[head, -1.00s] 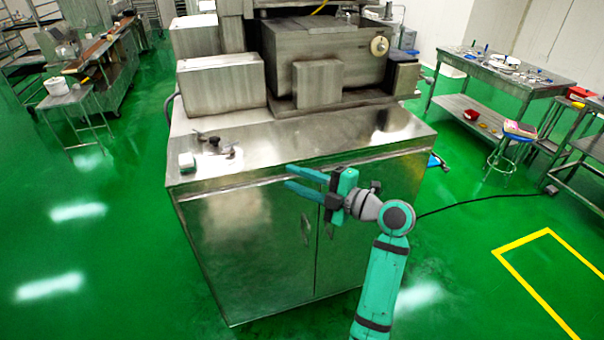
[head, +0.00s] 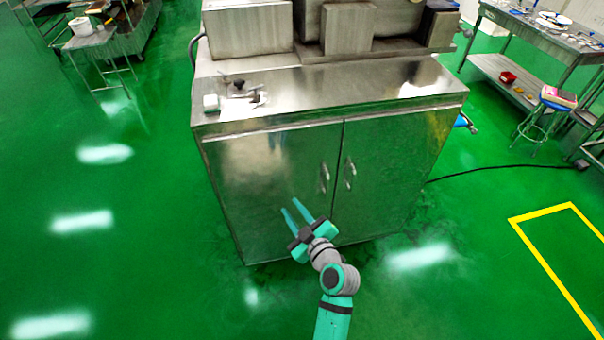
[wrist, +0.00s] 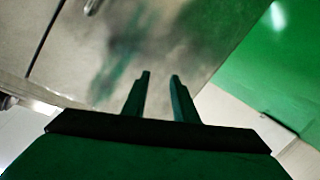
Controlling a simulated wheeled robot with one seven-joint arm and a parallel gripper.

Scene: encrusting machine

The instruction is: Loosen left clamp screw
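The encrusting machine's steel cabinet (head: 265,180) stands in front of me, and its metal top (head: 330,88) carries the machine housing at the back. Small dark and metal parts (head: 240,90) lie or stand at the left of the top, beside a small white block (head: 211,103). They are too small for me to tell whether one is the left clamp screw. My gripper (head: 290,214) is open and empty, low in front of the cabinet doors, below the top. In the wrist view its two fingers (wrist: 160,98) are apart, with the blurred cabinet face behind them.
Two door handles (head: 336,175) stick out from the cabinet front. A side table (head: 92,45) is at the far left, and a workbench (head: 560,45) and a blue stool (head: 548,105) are at the right. A black cable (head: 500,167) crosses the green floor.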

